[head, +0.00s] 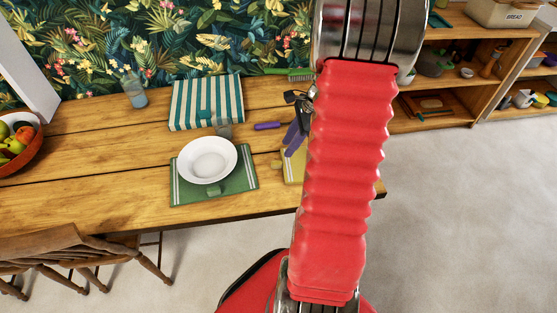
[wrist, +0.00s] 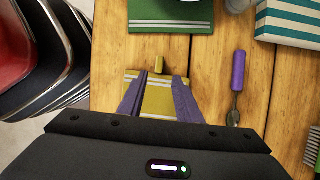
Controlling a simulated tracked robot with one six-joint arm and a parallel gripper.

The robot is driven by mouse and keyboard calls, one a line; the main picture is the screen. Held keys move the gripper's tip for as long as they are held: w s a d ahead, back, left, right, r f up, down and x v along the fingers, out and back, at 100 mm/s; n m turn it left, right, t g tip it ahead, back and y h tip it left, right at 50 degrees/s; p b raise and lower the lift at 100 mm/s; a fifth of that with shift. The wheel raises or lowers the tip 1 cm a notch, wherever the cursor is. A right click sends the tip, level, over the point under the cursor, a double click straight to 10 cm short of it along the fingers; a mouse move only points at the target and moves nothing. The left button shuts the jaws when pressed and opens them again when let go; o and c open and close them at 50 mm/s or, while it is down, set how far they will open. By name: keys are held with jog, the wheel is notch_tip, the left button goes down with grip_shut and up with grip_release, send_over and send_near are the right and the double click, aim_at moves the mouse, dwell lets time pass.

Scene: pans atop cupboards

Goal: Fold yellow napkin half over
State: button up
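The yellow napkin (wrist: 158,101), with pale stripes, lies on the wooden table in the wrist view. A small yellow tab (wrist: 159,64) stands at its far edge. In the head view the napkin (head: 292,176) is at the table's front right, mostly hidden behind my arm. My gripper (wrist: 158,82) is open, its two purple fingers spread over the napkin with nothing between them. The fingers also show in the head view (head: 293,145), near the napkin. I cannot tell whether they touch the napkin.
A purple-handled utensil (wrist: 238,72) lies right of the napkin. A green placemat (head: 183,188) with a white plate (head: 208,160) is to the left. Behind are a striped teal-and-white box (head: 190,100), a glass (head: 222,129) and a green brush (head: 292,73). A fruit bowl (head: 30,150) stands far left.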

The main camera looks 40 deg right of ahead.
aim_at(279, 162)
jog(key=x, duration=0.8)
jog(key=shift+a+f, duration=0.1)
jog(key=shift+f, duration=0.1)
jog(key=shift+c, duration=0.7)
grip_shut()
